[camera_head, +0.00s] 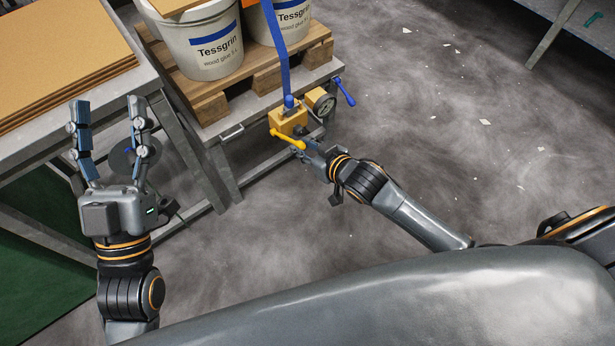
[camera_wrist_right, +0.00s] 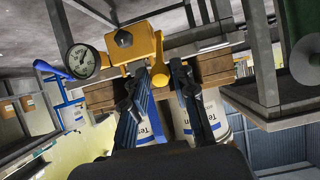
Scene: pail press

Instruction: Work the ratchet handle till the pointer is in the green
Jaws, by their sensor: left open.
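The yellow ratchet body (camera_head: 288,121) sits at the front edge of the pallet stand, below a blue strap. Its yellow handle (camera_head: 287,139) points toward my right gripper (camera_head: 312,149). In the right wrist view the handle (camera_wrist_right: 158,60) stands close to the fingertips of my right gripper (camera_wrist_right: 164,75); I cannot tell whether they grip it. My left gripper (camera_head: 108,105) is open and empty, left of the stand, well away from the handle.
White glue pails (camera_head: 208,45) stand on a wooden pallet (camera_head: 262,78). A blue lever (camera_head: 344,91) sticks out right of the gauge. A bench with brown boards (camera_head: 60,65) is at the left. The floor at the right is open, with scattered scraps.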

